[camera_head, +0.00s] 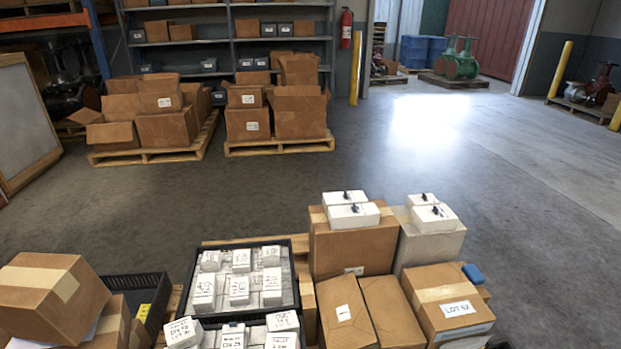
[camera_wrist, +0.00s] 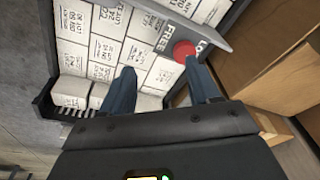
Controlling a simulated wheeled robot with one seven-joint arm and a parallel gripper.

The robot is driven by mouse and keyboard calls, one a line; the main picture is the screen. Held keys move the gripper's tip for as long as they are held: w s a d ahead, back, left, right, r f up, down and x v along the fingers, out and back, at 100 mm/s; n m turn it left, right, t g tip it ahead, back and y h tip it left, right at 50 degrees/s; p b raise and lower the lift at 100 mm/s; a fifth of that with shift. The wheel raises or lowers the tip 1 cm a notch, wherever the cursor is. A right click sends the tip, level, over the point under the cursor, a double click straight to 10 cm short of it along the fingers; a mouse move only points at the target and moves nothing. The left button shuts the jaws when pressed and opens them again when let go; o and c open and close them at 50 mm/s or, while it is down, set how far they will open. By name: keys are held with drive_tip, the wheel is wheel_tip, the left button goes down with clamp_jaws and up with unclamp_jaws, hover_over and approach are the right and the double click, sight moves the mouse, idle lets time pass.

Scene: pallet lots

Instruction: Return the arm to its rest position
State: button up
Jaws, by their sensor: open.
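My gripper (camera_wrist: 163,80) shows in the wrist view with its two dark blue fingers spread apart and nothing held between them. Beyond the fingertips is a dark crate (camera_wrist: 45,108) packed with white labelled boxes (camera_wrist: 103,50). A red round piece (camera_wrist: 184,50) sits by a grey strip (camera_wrist: 190,32) lettered "FREE", just beyond the right finger. I cannot tell whether the finger touches it. My arm and gripper cannot be made out in the head view.
In the head view, a black crate (camera_head: 297,262) of white boxes stands near front centre, beside cardboard boxes (camera_head: 352,245) topped with white cartons. More cardboard boxes (camera_head: 45,290) stand front left. Loaded pallets (camera_head: 280,146) and shelving stand behind. Open floor (camera_head: 440,140) lies at the right.

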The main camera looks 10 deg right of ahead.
drive_tip(key=s+a+n+t, duration=0.1)
drive_tip(key=s, duration=0.3)
drive_tip(key=s+r+n+t+h, duration=0.1)
drive_tip(key=s, duration=0.3)
drive_tip(key=s+a+n+t, duration=0.1)
drive_tip(key=s+n+t, duration=0.1)
drive_tip(key=s, duration=0.2)
drive_tip(key=shift+a+r, duration=0.3)
drive_tip(key=shift+r, duration=0.05)
drive_tip(key=s+a+r+n+t, duration=0.4)
drive_tip(key=s+a+r, duration=0.2)
drive_tip(key=s+r, duration=0.5)
drive_tip(key=s+a+r+n+t+p, duration=0.1)
drive_tip(key=r+p, duration=0.3)
drive_tip(key=r, duration=0.8)
drive_tip(key=s+a+r+n+t+y+p, duration=0.1)
drive_tip(key=s+a+r+t+p, duration=0.1)
drive_tip(key=r, duration=1.1)
drive_tip(key=s+a+r+n+t+y+p, duration=0.1)
drive_tip(key=s+a+r+p, duration=0.3)
drive_tip(key=r, duration=0.9)
drive_tip(key=t+p, duration=0.1)
drive_tip(key=p, duration=0.1)
drive_tip(key=shift+r+p, duration=0.25)
drive_tip(key=shift+p, duration=0.15)
drive_tip(key=shift+a, duration=0.1)
